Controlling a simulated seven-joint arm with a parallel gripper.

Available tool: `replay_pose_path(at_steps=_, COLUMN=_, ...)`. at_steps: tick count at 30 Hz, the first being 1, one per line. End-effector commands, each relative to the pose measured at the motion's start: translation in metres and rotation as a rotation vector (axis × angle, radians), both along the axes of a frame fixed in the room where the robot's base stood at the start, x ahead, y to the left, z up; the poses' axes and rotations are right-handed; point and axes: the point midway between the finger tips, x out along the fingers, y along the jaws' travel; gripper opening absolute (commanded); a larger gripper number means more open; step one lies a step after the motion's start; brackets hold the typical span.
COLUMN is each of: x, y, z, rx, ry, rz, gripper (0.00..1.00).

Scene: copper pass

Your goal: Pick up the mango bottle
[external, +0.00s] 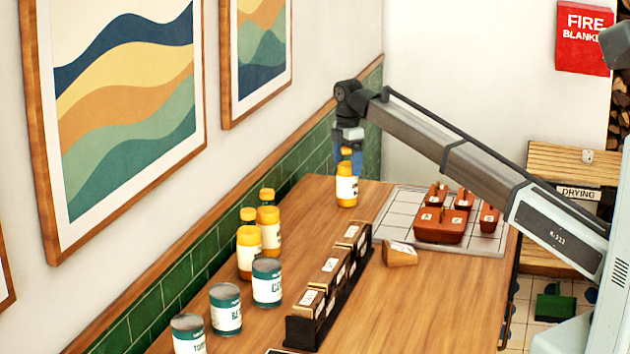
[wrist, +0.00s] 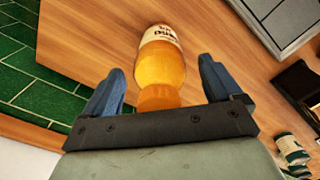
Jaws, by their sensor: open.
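A bottle of orange-yellow juice (external: 346,190) with a yellow cap and white label stands upright at the far end of the wooden counter. It also shows in the wrist view (wrist: 160,66); its label is too small to read as mango. My gripper (external: 348,160) is above it, pointing down. In the wrist view, the blue fingers (wrist: 163,72) are apart, one on each side of the bottle's top, with visible gaps. Two similar bottles, a front one (external: 249,252) and a rear one (external: 269,232), stand nearer the camera by the green tiles; their labels are not readable.
Several teal-and-white cans (external: 226,310) stand along the left. A dark rack (external: 325,300) of boxes runs along the middle. A brown piece (external: 399,252) lies beside it. A tiled tray (external: 395,216) with red-brown containers (external: 440,226) is at the right. The green-tiled wall (external: 200,258) borders the counter.

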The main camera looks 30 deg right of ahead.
Motion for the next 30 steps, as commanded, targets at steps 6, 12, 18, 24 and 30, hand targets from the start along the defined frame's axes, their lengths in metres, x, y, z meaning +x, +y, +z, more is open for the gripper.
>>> replay_pose_path(at_steps=6, x=0.0002, y=0.0001, z=-0.0002, rx=0.0, ry=-0.001, rz=0.0, gripper=0.9)
replay_pose_path(at_steps=12, x=0.0002, y=0.0001, z=-0.0001, rx=0.0, ry=-0.001, rz=0.0, gripper=0.71)
replay_pose_path(at_steps=18, x=0.0002, y=0.0001, z=-0.0001, rx=0.0, ry=-0.001, rz=0.0, gripper=0.52)
replay_pose_path(at_steps=24, x=0.0002, y=0.0001, z=0.0, rx=0.0, ry=-0.001, rz=0.0, gripper=0.33)
replay_pose_path(at_steps=30, x=0.0002, y=0.0001, z=0.0, rx=0.0, ry=-0.001, rz=0.0, gripper=0.14)
